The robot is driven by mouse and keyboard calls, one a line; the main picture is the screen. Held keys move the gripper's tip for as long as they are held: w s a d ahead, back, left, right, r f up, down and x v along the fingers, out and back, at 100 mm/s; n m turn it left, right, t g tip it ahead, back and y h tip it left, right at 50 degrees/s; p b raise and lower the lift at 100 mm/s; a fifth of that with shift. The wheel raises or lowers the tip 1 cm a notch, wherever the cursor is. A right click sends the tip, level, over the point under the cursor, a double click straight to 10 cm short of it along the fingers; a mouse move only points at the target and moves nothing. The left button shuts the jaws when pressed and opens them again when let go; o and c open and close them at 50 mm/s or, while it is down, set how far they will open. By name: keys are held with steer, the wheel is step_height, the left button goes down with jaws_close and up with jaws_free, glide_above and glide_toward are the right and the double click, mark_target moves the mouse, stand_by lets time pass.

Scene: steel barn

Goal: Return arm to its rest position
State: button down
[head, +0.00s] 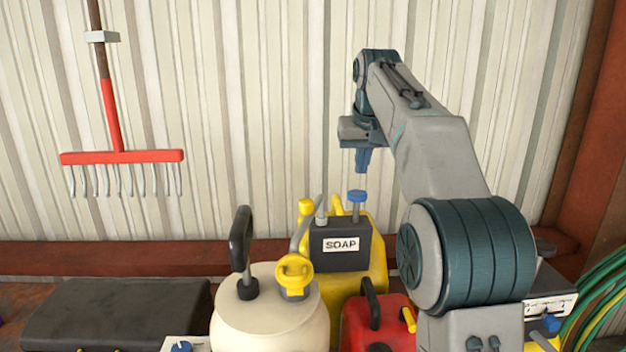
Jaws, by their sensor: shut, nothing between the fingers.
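My arm reaches up from the lower right and bends over toward the left. My gripper (362,168) hangs from its end, pointing down, with its blue fingers shut and empty. In the picture it is just above a blue-topped post (357,196) on a dark box labelled SOAP (341,258). A small gap shows between the fingertips and the blue top. I cannot tell the true distance in depth.
A cream tank (265,325) with a black handle and yellow valve wheel (294,272) stands in front. A yellow container (375,262), a red can (375,325) and a dark case (115,312) stand nearby. A red rake (122,157) hangs on the wall. Green hoses (600,300) are at right.

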steer(key=s+f+b, duration=0.2)
steer(key=s+f, duration=1.2)
steer(key=s, duration=0.3)
steer(key=s+f+b, duration=0.3)
steer(key=s+f, duration=1.1)
steer(key=s, duration=0.3)
steer(key=shift+s+f+g, duration=0.15)
steer(key=shift+f+g, duration=0.15)
steer(key=shift+f, duration=0.1)
